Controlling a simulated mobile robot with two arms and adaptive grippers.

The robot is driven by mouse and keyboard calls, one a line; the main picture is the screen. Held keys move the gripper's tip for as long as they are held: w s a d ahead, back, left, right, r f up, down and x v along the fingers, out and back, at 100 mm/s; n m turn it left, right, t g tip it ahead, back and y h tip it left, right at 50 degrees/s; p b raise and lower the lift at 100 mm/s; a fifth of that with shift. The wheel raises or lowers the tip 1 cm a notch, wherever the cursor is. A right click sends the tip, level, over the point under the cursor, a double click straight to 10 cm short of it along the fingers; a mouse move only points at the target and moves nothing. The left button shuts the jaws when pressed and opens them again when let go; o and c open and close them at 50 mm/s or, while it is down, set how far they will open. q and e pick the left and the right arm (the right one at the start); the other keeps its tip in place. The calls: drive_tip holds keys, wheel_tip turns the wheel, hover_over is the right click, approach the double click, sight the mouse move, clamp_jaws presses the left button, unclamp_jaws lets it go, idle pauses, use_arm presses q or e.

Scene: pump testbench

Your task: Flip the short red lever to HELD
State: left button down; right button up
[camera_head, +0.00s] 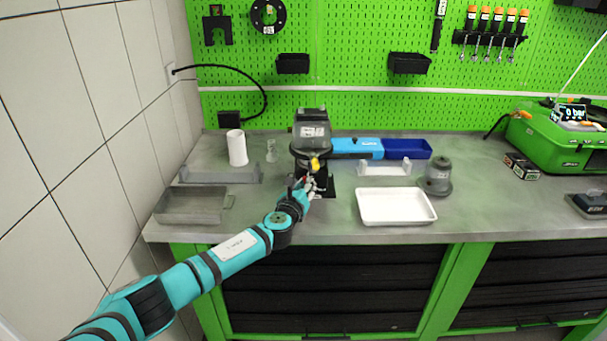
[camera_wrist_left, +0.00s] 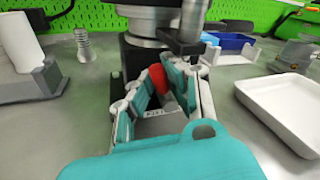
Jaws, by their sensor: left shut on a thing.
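The short red lever (camera_wrist_left: 158,80) shows in the left wrist view, between the fingers of my left gripper (camera_wrist_left: 160,88), at the lower part of the pump. My left gripper is shut on the red lever; it also shows in the head view (camera_head: 310,184) at the front of the pump. The fingers hide part of the lever. The grey pump (camera_head: 311,130) stands upright on the bench with a yellow part on its front. A label below the lever is partly covered and I cannot read its state. My right gripper is not in view.
A white tray (camera_head: 396,221) lies right of the pump, and a grey metal tray (camera_head: 190,205) lies left. A white cylinder (camera_head: 237,148) stands behind left. A blue bin (camera_head: 406,149) and a grey part (camera_head: 438,177) stand to the right. A green case (camera_head: 560,140) is at far right.

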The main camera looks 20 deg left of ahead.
sight(321, 182)
use_arm(q)
drive_tip(key=m+p, duration=0.1)
drive_tip(key=p, duration=0.2)
drive_tip(key=d+m+g+p, duration=0.1)
drive_tip(key=m+p, duration=0.1)
drive_tip(key=p, duration=0.1)
drive_tip(key=d+r+m+y+p, duration=0.1)
drive_tip(key=m+p, duration=0.1)
drive_tip(key=p, duration=0.1)
drive_tip(key=shift+w+d+g, duration=0.15)
drive_tip(key=shift+w+g, duration=0.15)
drive_tip(key=shift+g, duration=0.1)
drive_tip(key=shift+w+d+f+m+g+y+p, duration=0.1)
drive_tip(key=shift+d+f+m+g+y+p, duration=0.15)
drive_tip(key=shift+m+p, duration=0.3)
drive_tip(key=shift+w+d+f+m+g+y+p, duration=0.15)
drive_tip(key=shift+m+y+p, duration=0.25)
drive_tip(key=shift+m, duration=0.25)
drive_tip(key=shift+d+f+m+y+p, duration=0.3)
drive_tip(key=shift+d+m+y, duration=0.15)
drive_tip(key=shift+m, duration=0.65)
drive_tip(key=shift+f, duration=0.1)
drive_tip(key=c, duration=1.6)
unclamp_jaws()
drive_tip(key=shift+s+d, duration=0.1)
